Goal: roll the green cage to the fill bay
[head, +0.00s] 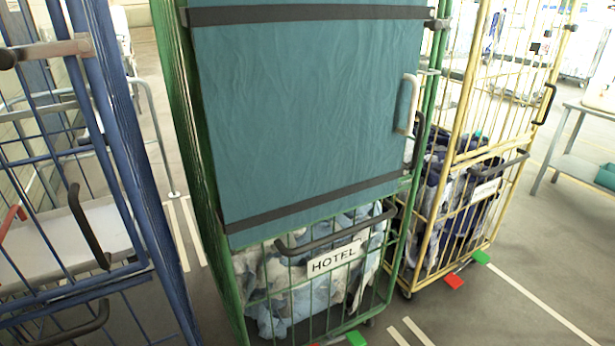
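The green cage (243,287) stands upright in the middle, close in front of me. A teal cover (300,110) with dark straps hangs over its upper front. Below the cover, light blue and white laundry (275,290) shows behind the bars, with a HOTEL sign (338,258) and a dark handle (335,232) on the front. A pale handle (405,104) is at the cover's right edge. A green pedal (355,339) shows at the cage's foot. I cannot make out which floor area is the fill bay. Neither of my grippers is in view.
A blue cage (117,150) stands close at the left. A yellow cage (462,120) with dark and white laundry stands close at the right, with a red pedal (453,281) and a green pedal (481,257). A table (578,165) is far right. White lines mark the floor.

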